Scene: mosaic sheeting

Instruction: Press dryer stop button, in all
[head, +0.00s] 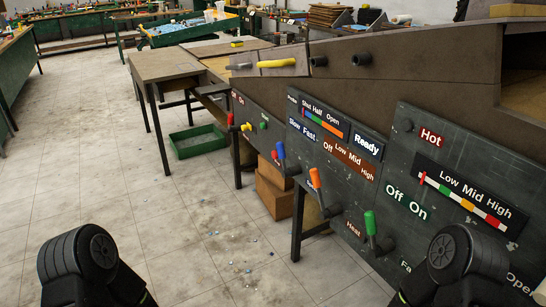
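The dryer's dark slanted control panel (440,150) fills the right side of the head view. It carries levers with blue (280,150), orange (315,177) and green (370,222) handles. At its far left end are a small red-topped control (231,119), a yellow knob (246,127) and a small green piece (263,125). Labels there read Off and On. No label reading Stop is legible, so I cannot tell which control is the stop button. Black rounded links of my two arms show at the bottom left and bottom right. Neither gripper is in view.
A wooden table (165,65) stands beyond the panel's far end, with a green tray (198,141) on the floor near it. The tiled floor (100,170) at left is open, with small scattered chips.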

